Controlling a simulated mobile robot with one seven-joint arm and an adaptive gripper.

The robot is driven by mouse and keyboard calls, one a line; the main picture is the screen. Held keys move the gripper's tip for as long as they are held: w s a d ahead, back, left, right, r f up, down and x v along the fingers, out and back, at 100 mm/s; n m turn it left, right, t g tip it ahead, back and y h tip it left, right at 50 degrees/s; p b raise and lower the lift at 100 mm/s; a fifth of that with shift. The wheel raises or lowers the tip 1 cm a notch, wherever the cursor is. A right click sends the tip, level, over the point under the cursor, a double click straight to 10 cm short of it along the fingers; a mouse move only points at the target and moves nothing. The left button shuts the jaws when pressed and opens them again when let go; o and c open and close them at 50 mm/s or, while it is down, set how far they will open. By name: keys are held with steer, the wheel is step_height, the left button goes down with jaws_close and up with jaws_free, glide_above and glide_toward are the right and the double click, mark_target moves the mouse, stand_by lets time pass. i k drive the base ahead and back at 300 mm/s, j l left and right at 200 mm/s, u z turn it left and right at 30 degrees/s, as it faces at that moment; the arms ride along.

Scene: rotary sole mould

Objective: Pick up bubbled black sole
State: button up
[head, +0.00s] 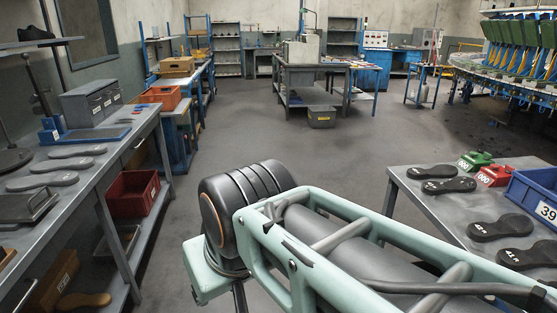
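Part of my arm crosses the foreground from the middle to the lower right. My gripper is not in view.
On the left bench are grey drawer boxes (92,101) and a metal tray (22,206). A red crate (133,194) and a brown sole (83,301) are below. A blue bin (534,196) stands on the right table. Open floor (250,120) lies between the benches.

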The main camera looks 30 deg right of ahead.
mark_target(460, 185)
steer(key=z, duration=2.4)
steer(key=i+j+z, duration=0.1)
steer(key=z, duration=0.85)
steer(key=i+j+z, duration=0.3)
steer(key=j+z, duration=0.25)
steer(key=j, duration=0.2)
steer(key=i+j+z, duration=0.1)
steer(key=j, duration=0.3)
steer(key=i+j+z, duration=0.1)
steer(key=j, duration=0.75)
steer(key=i+j+u, duration=0.1)
steer(key=j, duration=0.3)
steer(key=i+l+z, duration=0.1)
steer(key=i+l, duration=0.05)
steer(key=l, duration=0.1)
